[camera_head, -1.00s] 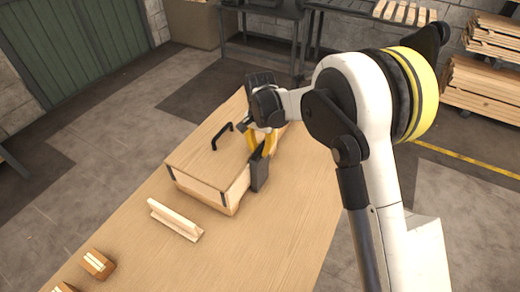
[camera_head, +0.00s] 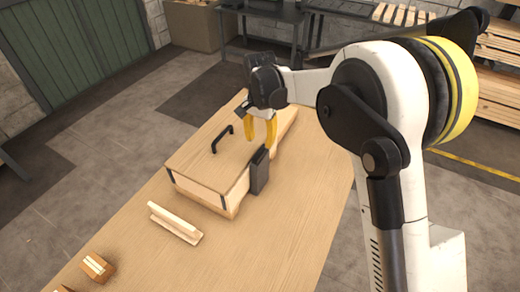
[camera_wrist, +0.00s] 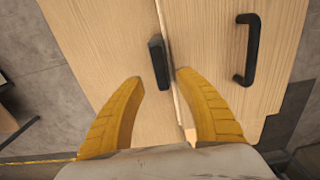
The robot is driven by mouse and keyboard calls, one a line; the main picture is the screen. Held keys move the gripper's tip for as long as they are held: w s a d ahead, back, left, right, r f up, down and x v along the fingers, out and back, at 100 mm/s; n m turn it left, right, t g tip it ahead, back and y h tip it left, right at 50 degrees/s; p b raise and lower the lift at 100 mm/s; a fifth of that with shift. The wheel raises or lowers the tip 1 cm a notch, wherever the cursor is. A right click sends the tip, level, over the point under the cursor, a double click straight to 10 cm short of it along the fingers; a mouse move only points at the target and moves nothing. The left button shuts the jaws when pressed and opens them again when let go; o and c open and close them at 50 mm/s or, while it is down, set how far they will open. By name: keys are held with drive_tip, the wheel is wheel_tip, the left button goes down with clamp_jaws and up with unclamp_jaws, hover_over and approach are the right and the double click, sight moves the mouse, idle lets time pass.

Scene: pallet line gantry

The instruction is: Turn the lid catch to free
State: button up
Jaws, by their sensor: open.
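A low wooden box with a flat lid (camera_head: 200,155) lies on the workbench; the lid also shows in the wrist view (camera_wrist: 215,35). The catch is a dark upright bar (camera_head: 259,172) on the box's right side. In the wrist view, the catch (camera_wrist: 158,62) stands beside the lid's edge, roughly in line with the gap between my fingertips. My gripper (camera_head: 261,139), with curved yellow fingers, is open and empty near the lid's right edge. It also fills the lower wrist view (camera_wrist: 160,77). I cannot tell how far the catch is from the fingertips.
A black handle (camera_head: 221,139) stands on the lid, left of my gripper. A pale wooden strip piece (camera_head: 175,222) and a small wooden block (camera_head: 97,265) lie on the near bench. The bench top (camera_head: 265,235) right of the box is bare.

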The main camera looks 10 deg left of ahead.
sight(260, 152)
drive_tip(key=shift+r, duration=2.8)
